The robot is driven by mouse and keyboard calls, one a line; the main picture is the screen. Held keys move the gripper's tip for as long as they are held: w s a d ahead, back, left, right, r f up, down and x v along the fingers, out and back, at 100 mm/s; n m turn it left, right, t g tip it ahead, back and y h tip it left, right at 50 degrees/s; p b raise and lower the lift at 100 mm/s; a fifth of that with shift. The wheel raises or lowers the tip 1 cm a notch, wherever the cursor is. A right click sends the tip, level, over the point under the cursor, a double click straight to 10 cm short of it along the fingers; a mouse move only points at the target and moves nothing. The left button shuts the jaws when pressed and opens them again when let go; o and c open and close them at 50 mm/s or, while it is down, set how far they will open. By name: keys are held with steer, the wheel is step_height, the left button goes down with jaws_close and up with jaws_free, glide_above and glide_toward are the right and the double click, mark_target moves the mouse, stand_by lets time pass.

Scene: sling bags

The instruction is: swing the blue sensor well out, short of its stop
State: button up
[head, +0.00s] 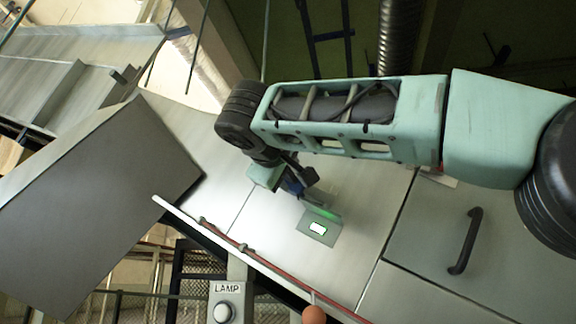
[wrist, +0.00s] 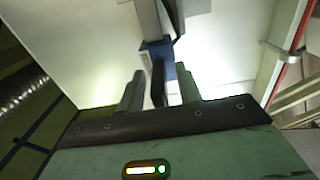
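The blue sensor (head: 291,187) shows as a small blue piece just beyond my gripper in the head view, mostly covered by it. In the wrist view the blue sensor (wrist: 150,48) is ahead of the fingers, with a grey part above it. A black upright piece stands between my fingers, seemingly part of the sensor. My gripper (wrist: 160,82) is open, one finger on each side of this black piece, with gaps showing. I cannot tell if either finger touches it. My gripper also shows in the head view (head: 298,176). The sensor's stop cannot be made out.
A grey box with a green-lit window (head: 318,228) sits on the pale panel below my gripper. A red-lined rail (head: 245,248) runs along the panel's lower edge. A lamp button (head: 222,312) is below it. A large grey box (head: 95,200) is at left, a black handle (head: 466,242) at right.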

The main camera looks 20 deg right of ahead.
steer(key=shift+w+d, duration=0.15)
steer(key=shift+d, duration=0.05)
jaws_close()
steer(key=shift+f, duration=0.1)
steer(key=shift+f+b, duration=0.15)
steer(key=shift+b, duration=0.4)
